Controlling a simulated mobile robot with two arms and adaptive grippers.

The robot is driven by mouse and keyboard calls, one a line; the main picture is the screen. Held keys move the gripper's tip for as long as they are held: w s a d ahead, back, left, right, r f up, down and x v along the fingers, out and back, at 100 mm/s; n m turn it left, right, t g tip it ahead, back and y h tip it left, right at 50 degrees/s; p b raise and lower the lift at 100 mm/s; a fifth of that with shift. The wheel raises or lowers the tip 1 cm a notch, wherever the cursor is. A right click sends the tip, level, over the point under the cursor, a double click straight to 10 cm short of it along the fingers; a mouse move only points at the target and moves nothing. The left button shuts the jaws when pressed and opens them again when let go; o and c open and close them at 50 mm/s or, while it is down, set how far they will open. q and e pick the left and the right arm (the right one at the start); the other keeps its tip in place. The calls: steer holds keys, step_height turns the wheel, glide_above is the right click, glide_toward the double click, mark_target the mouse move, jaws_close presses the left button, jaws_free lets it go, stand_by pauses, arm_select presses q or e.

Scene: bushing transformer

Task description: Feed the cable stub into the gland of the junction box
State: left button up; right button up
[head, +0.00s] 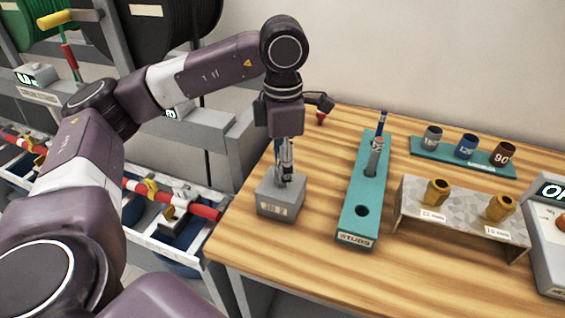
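My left gripper (285,162) points straight down over the grey junction box (281,200), which stands near the table's left edge. The stub's lower end and the gland on top of the box are largely hidden by the fingers, so I cannot tell how far the stub is in the gland. My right gripper is not in view.
A teal stub rack (352,222) stands right of the box, with another stub (375,155) upright in it and an empty hole in front. Beyond are a teal rack (428,149) of sleeves, a metal stand (462,218) with brass fittings and a grey device (548,250).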

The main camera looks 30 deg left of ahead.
arm_select(q)
steer(key=shift+s+r, duration=0.1)
steer(key=shift+r, duration=0.1)
steer(key=shift+a, duration=0.1)
step_height(320, 180, up, 12)
steer(key=shift+r, duration=0.1)
stand_by(0.8)
stand_by(0.6)
